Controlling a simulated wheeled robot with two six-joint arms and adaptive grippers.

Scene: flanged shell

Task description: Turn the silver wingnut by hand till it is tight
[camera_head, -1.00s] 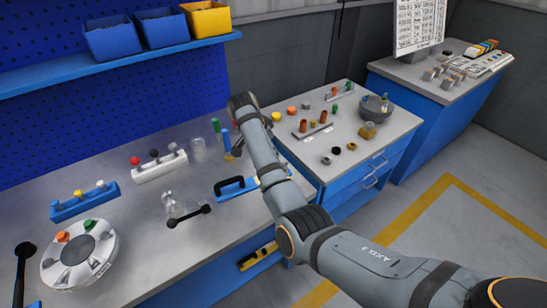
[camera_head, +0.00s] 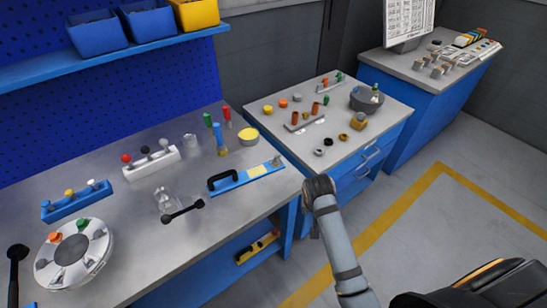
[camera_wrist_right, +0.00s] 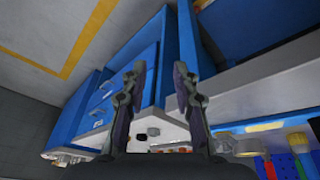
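A round white flanged shell (camera_head: 97,262) lies on the workbench at the lower left of the head view. It carries an orange knob (camera_head: 55,237), a green knob (camera_head: 82,224) and grey parts. I cannot tell for certain which part is the silver wingnut; the small parts are too unclear. My right gripper (camera_head: 318,185) is in front of the gap between bench and side cabinet, well right of the shell and touching nothing. In the right wrist view its two fingers (camera_wrist_right: 158,80) stand apart with nothing between them. My left gripper is not in view.
On the bench (camera_head: 235,205) are a blue rack (camera_head: 77,202), a white rack (camera_head: 153,165), clear glassware (camera_head: 168,200), a black-handled blue tool (camera_head: 240,180) and upright coloured tools. A cabinet (camera_head: 345,150) with small parts stands right. Floor is free in front.

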